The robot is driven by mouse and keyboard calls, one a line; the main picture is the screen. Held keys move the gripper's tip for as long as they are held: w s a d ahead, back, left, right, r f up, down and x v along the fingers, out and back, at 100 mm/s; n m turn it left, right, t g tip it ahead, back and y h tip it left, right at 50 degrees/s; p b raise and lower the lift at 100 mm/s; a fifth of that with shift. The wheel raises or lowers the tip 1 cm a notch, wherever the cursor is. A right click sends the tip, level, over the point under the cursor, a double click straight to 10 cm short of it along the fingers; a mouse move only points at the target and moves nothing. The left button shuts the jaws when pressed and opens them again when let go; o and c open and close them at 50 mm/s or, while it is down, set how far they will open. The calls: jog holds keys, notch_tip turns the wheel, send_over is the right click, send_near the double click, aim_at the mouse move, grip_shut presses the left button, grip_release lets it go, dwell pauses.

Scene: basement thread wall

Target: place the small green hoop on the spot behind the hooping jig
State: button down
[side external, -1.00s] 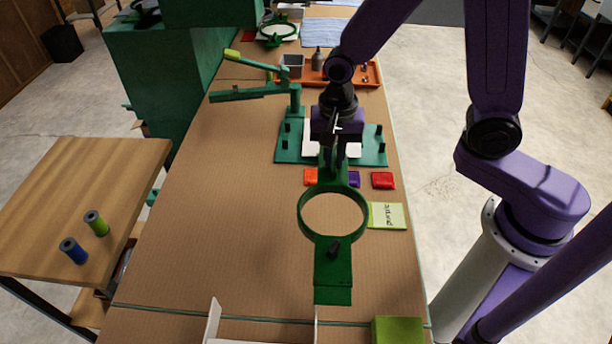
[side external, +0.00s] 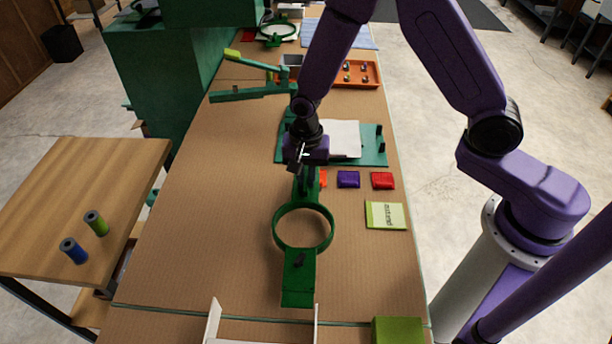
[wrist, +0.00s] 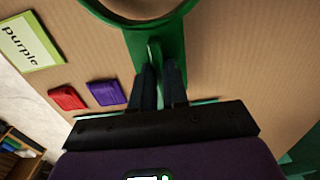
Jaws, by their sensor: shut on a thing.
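A green hoop (side external: 331,231) with a flat tab at each end is in my gripper (side external: 306,170), which is shut on its far tab. The ring and its near tab (side external: 298,285) reach toward the front of the cardboard-brown table. In the wrist view my gripper's fingers (wrist: 160,88) pinch the green tab (wrist: 152,45), and only part of the ring shows. I cannot tell how high the hoop is above the table. A green plate with short posts (side external: 372,157), probably the hooping jig, bears a white sheet (side external: 343,138) just behind my gripper, which partly covers it.
A green lever arm (side external: 245,94) stands left of the plate. Purple (side external: 348,180) and red (side external: 383,181) packets and a "purple" card (side external: 386,215) lie to the right; an orange packet is mostly hidden. An orange tray (side external: 356,74) and another green hoop (side external: 278,30) are farther back. The table's left is clear.

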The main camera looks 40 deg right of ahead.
jog(key=shift+f, duration=0.25)
jog(key=c, duration=1.1)
grip_release()
jog(key=shift+f, duration=0.15)
notch_tip(320, 180, up, 12)
jog(key=s+d+r+n, duration=0.2)
jog(key=s+d+n, duration=0.1)
jog(key=s+n, duration=0.4)
jog(key=s+d+r+n, duration=0.2)
jog(key=s+d+n, duration=0.1)
jog(key=s+n, duration=0.4)
jog(key=s+d+r+n, duration=0.3)
jog(key=s+n, duration=0.3)
jog(key=s, duration=0.4)
jog(key=shift+d+n, duration=0.25)
jog(key=shift+n, duration=0.15)
jog(key=shift+o, duration=0.3)
jog(key=shift+s+d+r+n, duration=0.1)
jog(key=shift+s+d+n, duration=0.15)
jog(key=shift+s+n, duration=0.2)
